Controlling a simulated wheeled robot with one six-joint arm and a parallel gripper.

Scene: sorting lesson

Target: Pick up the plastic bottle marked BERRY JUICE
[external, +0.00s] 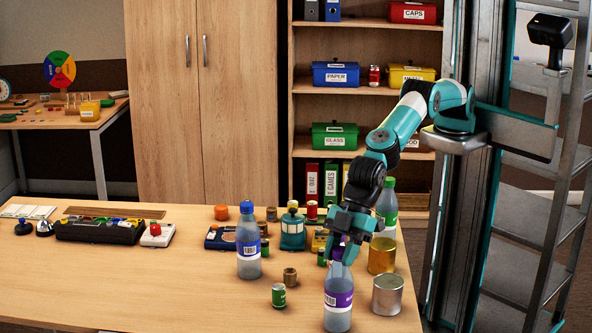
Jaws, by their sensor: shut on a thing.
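A clear plastic bottle with a purple label (338,299) stands upright at the front right of the table; its label print is too small to read. My gripper (341,252) comes down from above and is shut on the top of this bottle, around its cap and neck, which the fingers partly hide. The bottle's base appears to be at the tabletop; I cannot tell whether it is lifted.
A blue-capped bottle (248,244) stands to the left, a green-capped bottle (386,208) behind the arm. Small jars (279,296) are nearby. The table's left front (120,285) is clear.

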